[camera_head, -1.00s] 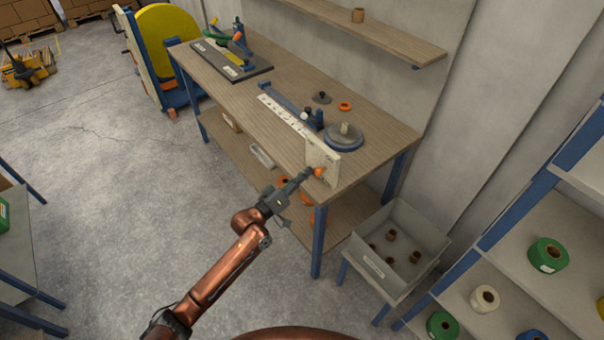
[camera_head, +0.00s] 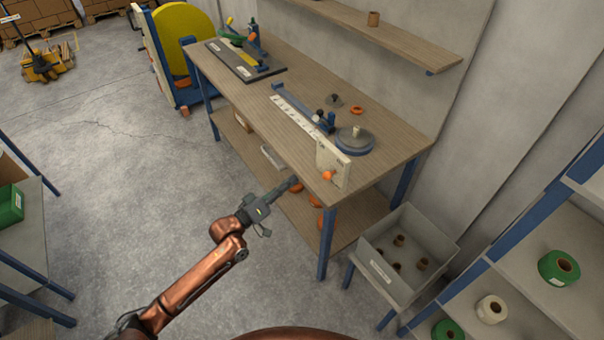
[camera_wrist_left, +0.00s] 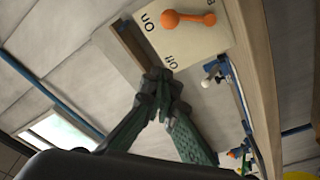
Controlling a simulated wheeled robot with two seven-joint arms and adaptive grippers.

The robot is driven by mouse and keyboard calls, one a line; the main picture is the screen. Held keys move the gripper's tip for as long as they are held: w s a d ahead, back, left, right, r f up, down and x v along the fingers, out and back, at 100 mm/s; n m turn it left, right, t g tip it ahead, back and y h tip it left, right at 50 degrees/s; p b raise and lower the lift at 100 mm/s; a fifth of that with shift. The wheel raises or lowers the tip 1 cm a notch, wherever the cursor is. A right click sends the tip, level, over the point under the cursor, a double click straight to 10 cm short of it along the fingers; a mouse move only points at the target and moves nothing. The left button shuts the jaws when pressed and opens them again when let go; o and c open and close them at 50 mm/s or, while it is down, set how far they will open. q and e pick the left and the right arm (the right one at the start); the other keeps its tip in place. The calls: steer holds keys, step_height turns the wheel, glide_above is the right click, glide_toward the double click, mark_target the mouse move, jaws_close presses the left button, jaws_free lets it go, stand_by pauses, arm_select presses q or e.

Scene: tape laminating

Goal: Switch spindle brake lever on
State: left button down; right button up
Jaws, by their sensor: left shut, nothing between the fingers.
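The spindle brake lever (camera_head: 327,175) is orange with a ball end, on a cream plate (camera_head: 333,158) at the near corner of the wooden bench. In the left wrist view the lever (camera_wrist_left: 188,18) lies across the plate (camera_wrist_left: 190,45), its larger ball end by a label that reads ON. My right gripper is not in view.
The bench (camera_head: 390,140) carries a spindle disc (camera_head: 355,142) behind the plate, a white ruler strip (camera_head: 297,113) and a dark board (camera_head: 240,65). A grey bin (camera_head: 400,255) with brown cores stands to the right.

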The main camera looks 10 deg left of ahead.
arm_select(q)
steer(key=shift+v, duration=1.25)
steer(key=shift+w, duration=0.1)
